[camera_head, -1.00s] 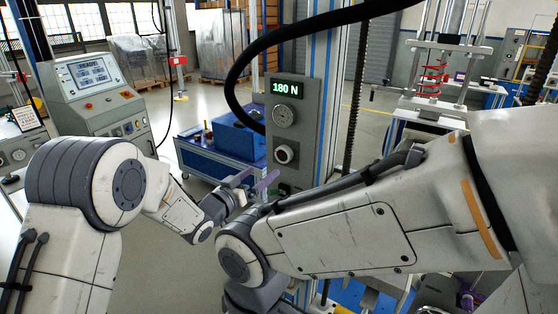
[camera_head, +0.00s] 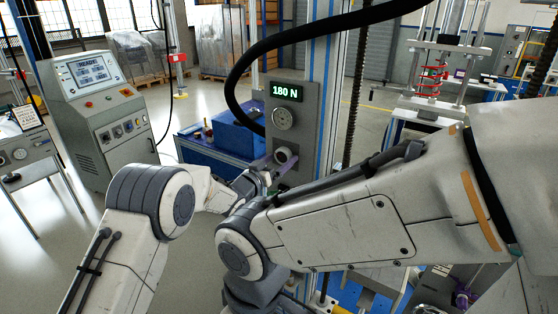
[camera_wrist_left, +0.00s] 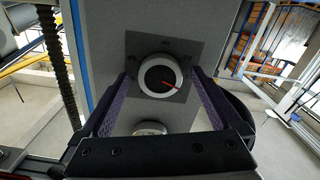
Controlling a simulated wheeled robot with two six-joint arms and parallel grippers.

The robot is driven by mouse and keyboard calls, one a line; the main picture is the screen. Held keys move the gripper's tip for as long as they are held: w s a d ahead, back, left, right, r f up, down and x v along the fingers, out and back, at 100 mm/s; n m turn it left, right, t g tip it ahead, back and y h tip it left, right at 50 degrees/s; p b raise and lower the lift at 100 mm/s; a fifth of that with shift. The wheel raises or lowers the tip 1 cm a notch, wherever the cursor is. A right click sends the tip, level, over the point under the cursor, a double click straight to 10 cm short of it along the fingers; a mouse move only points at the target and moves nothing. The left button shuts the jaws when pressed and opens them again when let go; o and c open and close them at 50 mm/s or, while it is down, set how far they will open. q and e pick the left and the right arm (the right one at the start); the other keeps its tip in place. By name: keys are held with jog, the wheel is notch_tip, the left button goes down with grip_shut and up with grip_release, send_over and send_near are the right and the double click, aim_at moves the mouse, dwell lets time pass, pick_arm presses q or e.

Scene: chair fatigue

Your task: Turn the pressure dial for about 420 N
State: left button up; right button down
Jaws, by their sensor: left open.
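The pressure dial (camera_head: 284,155) is a round, light-rimmed knob on a grey upright panel. The green display (camera_head: 287,92) above it reads 180 N. My left gripper (camera_head: 273,163) is at the dial, with its purple fingers near the sides of the knob. In the left wrist view, the dial (camera_wrist_left: 160,76) has a dark face with a red pointer and lies between the two open fingers (camera_wrist_left: 158,90). Gaps show on both sides, but contact is hard to tell. My right arm crosses the foreground; its gripper is not visible.
A round gauge (camera_head: 283,118) sits between display and dial. A thick black cable (camera_head: 300,42) arches over the panel. A blue box (camera_head: 238,136) on a cart stands behind left. A control console (camera_head: 95,108) stands farther left, with open floor between.

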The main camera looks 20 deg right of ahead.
pick_arm(q)
jog(key=c, duration=1.4)
jog(key=shift+f+m+b, duration=0.15)
jog(key=shift+m+b, duration=0.35)
jog(key=shift+b, duration=0.35)
jog(key=m+b, duration=1)
jog(key=b, duration=0.2)
jog(key=shift+m+b, duration=1.75)
jog(key=shift+m, duration=0.65)
jog(key=shift+r, duration=0.2)
jog(key=o, duration=1.4)
